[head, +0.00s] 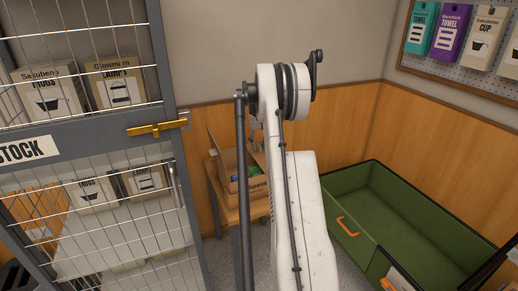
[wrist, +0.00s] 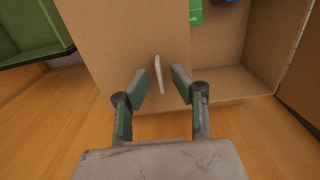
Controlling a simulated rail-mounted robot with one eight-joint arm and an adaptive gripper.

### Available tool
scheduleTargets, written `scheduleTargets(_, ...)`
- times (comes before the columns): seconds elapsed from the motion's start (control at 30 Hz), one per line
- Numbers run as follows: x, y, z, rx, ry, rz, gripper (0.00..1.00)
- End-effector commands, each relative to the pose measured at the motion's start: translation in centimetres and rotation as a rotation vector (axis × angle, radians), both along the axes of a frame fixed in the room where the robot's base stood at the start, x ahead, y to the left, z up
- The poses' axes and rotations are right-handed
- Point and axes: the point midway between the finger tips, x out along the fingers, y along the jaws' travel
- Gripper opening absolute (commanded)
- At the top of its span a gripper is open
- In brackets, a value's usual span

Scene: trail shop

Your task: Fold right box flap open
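In the wrist view, a cardboard box flap (wrist: 115,45) covers part of the box, on the side toward the green bin. A thin pale tab (wrist: 159,73) stands out from the flap. My gripper (wrist: 159,82) is open, with one fingertip on each side of the tab and a gap visible on both sides. Beside the flap, the box interior (wrist: 240,85) is open to view. In the head view, the cardboard box (head: 229,185) sits on a small wooden table, largely hidden behind my arm; my gripper is mostly hidden there.
A green item (wrist: 195,11) shows inside the box. A darker panel (wrist: 305,100) stands at the right of the wrist view. A large green bin (head: 400,213) stands right of my arm, and a wire stock cage (head: 95,150) stands at the left.

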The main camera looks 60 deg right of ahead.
Motion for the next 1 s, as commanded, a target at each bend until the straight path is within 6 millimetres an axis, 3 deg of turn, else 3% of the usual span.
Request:
scheduleTargets(0.13,0.02,-0.01,-0.94,0.0,0.0,0.0,0.24)
scheduleTargets(0.43,0.0,0.0,-1.09,0.0,0.0,0.0,0.24)
scheduleTargets(0.63,0.0,0.0,-1.07,0.0,0.0,0.0,0.0)
scheduleTargets(1.0,-0.01,0.0,-1.05,0.001,-0.001,0.0,0.0)
